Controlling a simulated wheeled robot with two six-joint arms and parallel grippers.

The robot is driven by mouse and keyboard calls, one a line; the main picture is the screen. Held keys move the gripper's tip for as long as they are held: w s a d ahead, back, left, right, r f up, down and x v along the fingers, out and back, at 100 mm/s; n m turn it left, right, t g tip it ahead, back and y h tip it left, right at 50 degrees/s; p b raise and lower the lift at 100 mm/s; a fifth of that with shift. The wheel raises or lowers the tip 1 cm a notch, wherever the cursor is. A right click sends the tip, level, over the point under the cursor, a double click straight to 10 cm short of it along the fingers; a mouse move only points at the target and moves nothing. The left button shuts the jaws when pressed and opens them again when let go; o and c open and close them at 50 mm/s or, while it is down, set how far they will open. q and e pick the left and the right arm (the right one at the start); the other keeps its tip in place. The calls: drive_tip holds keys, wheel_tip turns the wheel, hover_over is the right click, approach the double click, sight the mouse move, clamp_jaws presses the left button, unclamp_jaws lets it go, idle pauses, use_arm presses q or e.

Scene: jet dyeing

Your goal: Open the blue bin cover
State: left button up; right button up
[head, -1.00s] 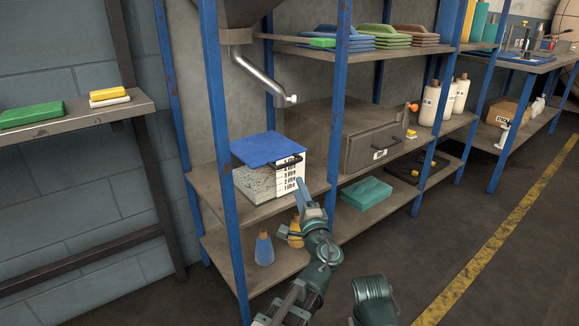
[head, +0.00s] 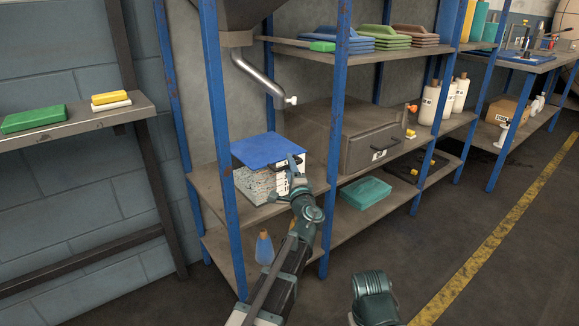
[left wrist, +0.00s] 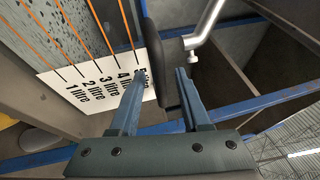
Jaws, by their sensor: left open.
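The bin (head: 253,181) has clear speckled walls and stands on the middle shelf. Its flat blue cover (head: 262,151) lies shut on top. A dark handle (left wrist: 163,62) shows in the left wrist view, beside the white litre label (left wrist: 97,83) on the bin's wall. My left gripper (head: 286,180) is at the bin's front right side. In the left wrist view its two fingers (left wrist: 158,85) are apart, with the handle between or just beyond their tips. Contact cannot be told.
Blue shelf posts (head: 225,165) stand left and right of the bin. A metal pipe with a tap (head: 262,78) hangs above it. A grey drawer box (head: 372,150) sits to the right. A blue flask (head: 264,248) stands on the bottom shelf. Open floor lies right.

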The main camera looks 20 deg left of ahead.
use_arm(q)
clamp_jaws()
idle(1.4)
